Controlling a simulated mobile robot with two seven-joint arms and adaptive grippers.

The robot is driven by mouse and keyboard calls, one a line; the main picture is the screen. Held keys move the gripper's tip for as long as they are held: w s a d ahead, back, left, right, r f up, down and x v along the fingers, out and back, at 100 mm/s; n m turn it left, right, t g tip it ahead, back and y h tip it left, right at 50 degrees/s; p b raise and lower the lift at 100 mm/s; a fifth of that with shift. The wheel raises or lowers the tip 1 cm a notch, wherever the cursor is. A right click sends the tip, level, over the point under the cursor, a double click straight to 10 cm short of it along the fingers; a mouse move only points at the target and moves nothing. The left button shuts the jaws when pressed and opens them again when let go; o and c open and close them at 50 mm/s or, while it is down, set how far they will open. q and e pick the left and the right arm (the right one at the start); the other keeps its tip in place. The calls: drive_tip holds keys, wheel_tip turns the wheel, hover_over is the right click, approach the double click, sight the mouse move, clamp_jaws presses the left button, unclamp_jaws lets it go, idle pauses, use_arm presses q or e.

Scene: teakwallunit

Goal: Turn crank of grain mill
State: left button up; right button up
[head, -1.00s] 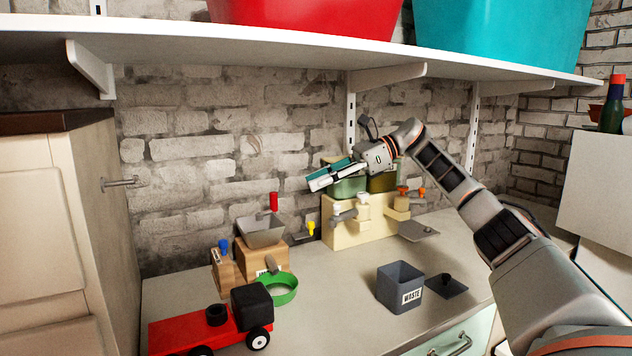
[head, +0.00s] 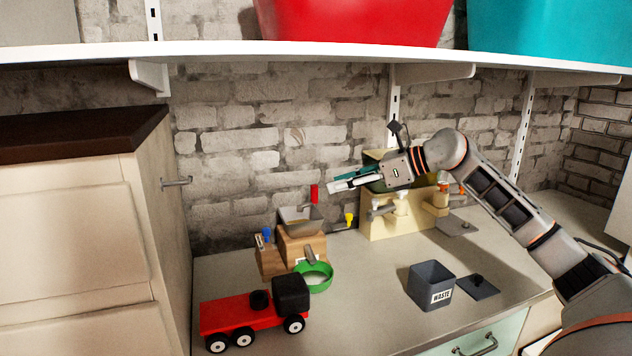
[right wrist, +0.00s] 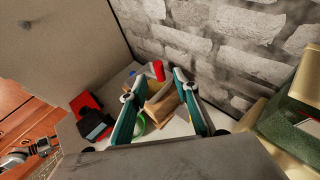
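The grain mill (head: 300,222) stands on the counter by the brick wall, with a grey hopper over a wooden body. Its crank has an upright red knob (head: 315,193), which also shows in the right wrist view (right wrist: 158,70) near and beyond the fingertips. A green ring-shaped bowl (head: 316,279) is in front of the mill. My right gripper (head: 340,180) is open and empty, right of the red knob and slightly above it. The mill lies between its spread fingers in the right wrist view. What looks like my left gripper (right wrist: 40,147) is small at the lower left there.
A red toy truck (head: 255,316) is in front of the mill. A yellow dispenser block (head: 385,222) stands right of it, near my right arm. A grey waste bin (head: 431,286) is farther right. A white shelf (head: 300,50) hangs above and a tall cabinet (head: 90,230) stands left.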

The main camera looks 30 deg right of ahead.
sight(315, 200)
drive_tip(key=p+x, duration=0.1)
drive_tip(key=x, duration=0.6)
drive_tip(key=shift+w+a+p, duration=0.2)
drive_tip(key=shift+a+p, duration=0.15)
drive_tip(key=shift+p, duration=0.05)
clamp_jaws()
